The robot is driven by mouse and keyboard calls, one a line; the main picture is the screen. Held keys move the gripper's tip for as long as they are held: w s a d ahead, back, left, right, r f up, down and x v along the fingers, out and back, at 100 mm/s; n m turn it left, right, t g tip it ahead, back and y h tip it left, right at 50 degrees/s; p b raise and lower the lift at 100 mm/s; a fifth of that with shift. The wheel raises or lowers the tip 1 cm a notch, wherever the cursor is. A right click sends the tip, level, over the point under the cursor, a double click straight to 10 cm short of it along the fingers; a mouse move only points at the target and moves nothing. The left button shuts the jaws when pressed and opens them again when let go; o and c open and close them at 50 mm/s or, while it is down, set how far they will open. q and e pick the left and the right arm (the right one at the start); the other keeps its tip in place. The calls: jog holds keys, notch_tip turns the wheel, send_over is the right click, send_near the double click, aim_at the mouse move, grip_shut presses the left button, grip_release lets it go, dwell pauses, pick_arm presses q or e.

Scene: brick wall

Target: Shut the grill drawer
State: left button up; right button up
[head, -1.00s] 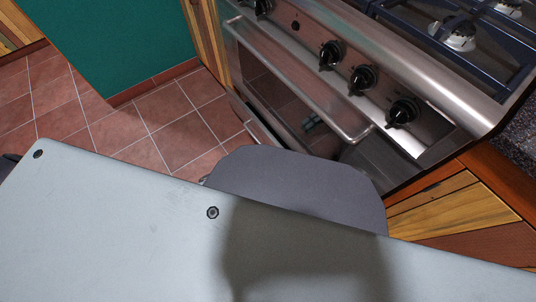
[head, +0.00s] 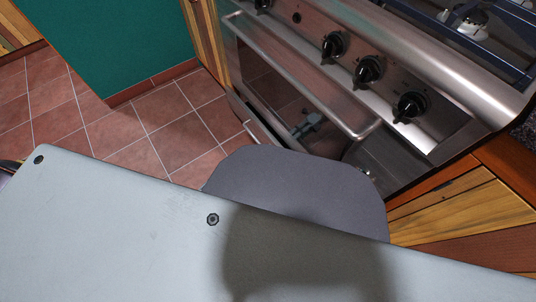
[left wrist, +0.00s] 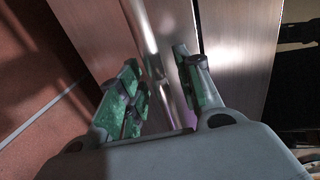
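The stainless steel cooker (head: 375,50) stands at the upper right in the head view. The grill drawer (head: 262,131) shows as a narrow strip low on its front, standing out from the body. My own body hides most of it. In the left wrist view a metal bar handle (left wrist: 150,40) crosses a metal front. My left gripper (left wrist: 157,64) is open, with green-padded fingers on either side of the bar; I cannot tell whether they touch it. My right gripper is not in view.
The oven door handle (head: 305,82) juts out above the drawer, below black knobs (head: 368,70). Wooden cabinets (head: 465,205) stand to the right. Red floor tiles (head: 150,115) are clear to the left, before a green panel (head: 115,45). A greenish shape (head: 306,126) shows at the oven glass, perhaps a reflection.

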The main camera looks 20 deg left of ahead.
pick_arm(q)
grip_shut()
dwell(0.3)
jog(key=shift+d, duration=0.1)
